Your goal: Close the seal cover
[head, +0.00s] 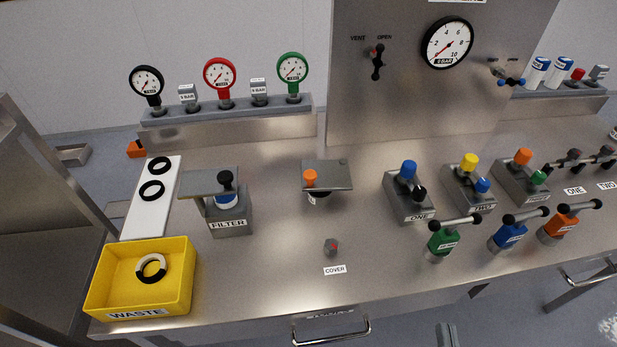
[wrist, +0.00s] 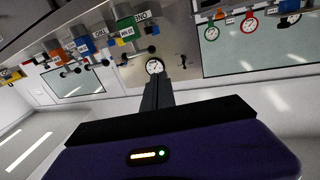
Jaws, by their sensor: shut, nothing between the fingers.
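A small grey block with a red mark (head: 331,247) sits nearer the front, above a label reading COVER (head: 334,269). To the left is the FILTER housing (head: 230,213) with another grey plate (head: 207,183) and a black knob. My gripper (wrist: 158,84) shows in the wrist view, its dark fingers together and empty. It is not seen in the head view.
A yellow WASTE bin (head: 180,300) stands at the front left, with a ring inside. A white strip (head: 140,219) holds two black rings. Valve blocks and coloured handles (head: 440,240) fill the right side. The bench around the COVER label is mostly clear.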

